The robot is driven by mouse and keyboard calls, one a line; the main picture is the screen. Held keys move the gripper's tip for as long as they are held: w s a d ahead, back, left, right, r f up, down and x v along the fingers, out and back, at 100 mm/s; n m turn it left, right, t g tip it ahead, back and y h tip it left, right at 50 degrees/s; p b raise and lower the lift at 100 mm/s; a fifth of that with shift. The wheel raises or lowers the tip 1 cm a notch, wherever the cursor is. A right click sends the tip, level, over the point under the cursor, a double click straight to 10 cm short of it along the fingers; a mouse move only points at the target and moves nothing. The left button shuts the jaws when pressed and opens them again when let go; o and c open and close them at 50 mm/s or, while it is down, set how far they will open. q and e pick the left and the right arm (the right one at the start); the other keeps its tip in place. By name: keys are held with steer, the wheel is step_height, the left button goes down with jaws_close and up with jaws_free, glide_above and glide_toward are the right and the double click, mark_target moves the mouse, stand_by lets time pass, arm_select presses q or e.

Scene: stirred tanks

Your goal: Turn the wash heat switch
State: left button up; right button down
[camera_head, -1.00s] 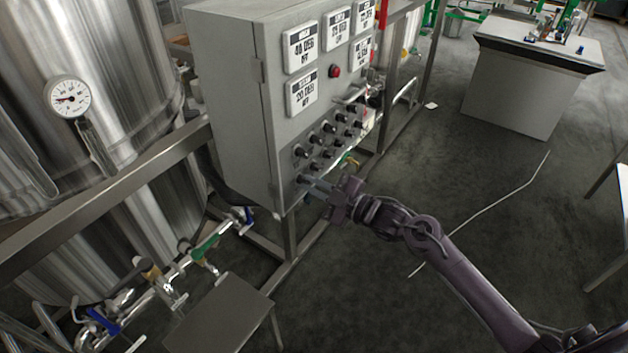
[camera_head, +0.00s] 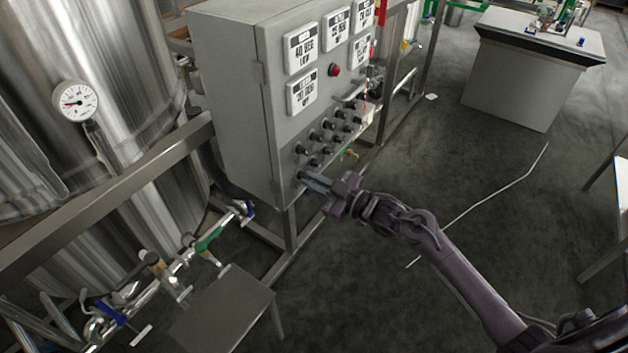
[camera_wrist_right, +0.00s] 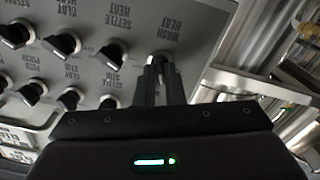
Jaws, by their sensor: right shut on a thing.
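The grey control cabinet (camera_head: 230,110) stands left of centre in the head view, with rows of black switches low on its front. The wash heat switch (camera_wrist_right: 160,60) is at the end of its row in the right wrist view, under the upside-down "WASH HEAT" label (camera_wrist_right: 165,30). It is mostly hidden by the fingers. My right gripper (camera_head: 305,179) reaches in from the right to the lowest near switch. In the wrist view its fingers (camera_wrist_right: 160,75) are shut on that switch. The switch's angle is hidden. My left gripper is not in view.
Neighbouring switches sit close by, including the settle heat switch (camera_wrist_right: 113,52). A red button (camera_head: 335,70) and display plates are higher on the cabinet. A steel tank (camera_head: 90,90), frame rails and valved pipes (camera_head: 205,240) stand left. The floor to the right is mostly open.

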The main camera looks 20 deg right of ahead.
steer(key=c, duration=1.5)
jaws_free()
steer(key=b+v, duration=0.1)
steer(key=v, duration=0.6)
steer(key=shift+s+d, duration=0.25)
steer(key=shift+s, duration=0.05)
steer(key=shift+f, duration=0.15)
